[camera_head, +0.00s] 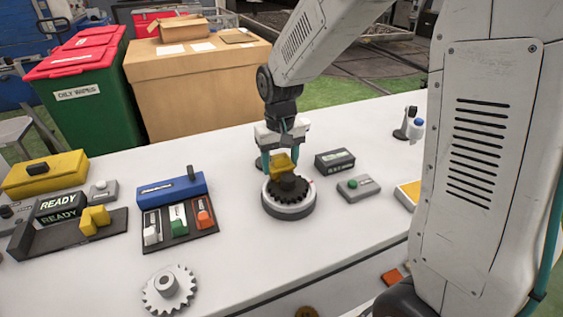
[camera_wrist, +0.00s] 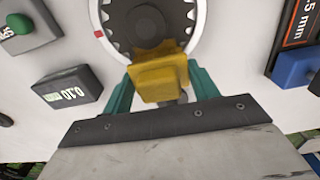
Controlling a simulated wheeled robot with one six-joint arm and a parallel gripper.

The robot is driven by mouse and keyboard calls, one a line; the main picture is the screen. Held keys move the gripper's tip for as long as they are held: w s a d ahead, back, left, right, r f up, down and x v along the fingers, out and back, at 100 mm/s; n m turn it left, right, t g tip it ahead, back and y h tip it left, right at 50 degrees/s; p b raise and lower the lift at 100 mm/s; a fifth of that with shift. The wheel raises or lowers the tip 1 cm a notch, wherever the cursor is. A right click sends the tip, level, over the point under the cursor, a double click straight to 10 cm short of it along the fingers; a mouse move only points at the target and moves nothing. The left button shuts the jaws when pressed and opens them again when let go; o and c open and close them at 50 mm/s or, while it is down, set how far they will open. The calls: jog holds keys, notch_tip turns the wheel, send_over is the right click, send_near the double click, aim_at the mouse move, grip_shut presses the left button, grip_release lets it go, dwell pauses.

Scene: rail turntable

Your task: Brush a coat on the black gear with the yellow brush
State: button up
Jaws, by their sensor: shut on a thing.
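My gripper (camera_head: 280,156) is shut on the yellow brush (camera_head: 282,166), with a teal finger on each side of it. The wrist view also shows the brush (camera_wrist: 160,80) between the fingers. The black gear (camera_head: 290,183) lies flat on a round white turntable (camera_head: 290,210). The brush is over the gear's edge, and its tip overlaps the gear's teeth (camera_wrist: 150,22) in the wrist view. I cannot tell whether the tip touches the gear. The brush and gripper hide part of the gear.
Right of the turntable are a dark 0.10 display box (camera_head: 334,160) and a grey green-button box (camera_head: 358,188). Left are a blue block (camera_head: 171,190) above a tray of white, green and orange handled items, and a READY sign (camera_head: 62,208). A pale gear (camera_head: 168,290) lies at the front.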

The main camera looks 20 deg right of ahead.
jog(key=shift+s, duration=0.1)
dwell(1.8)
jog(key=shift+s, duration=0.3)
jog(key=shift+w, duration=0.15)
dwell(0.3)
jog(key=shift+w, duration=0.3)
jog(key=shift+r, duration=3.55)
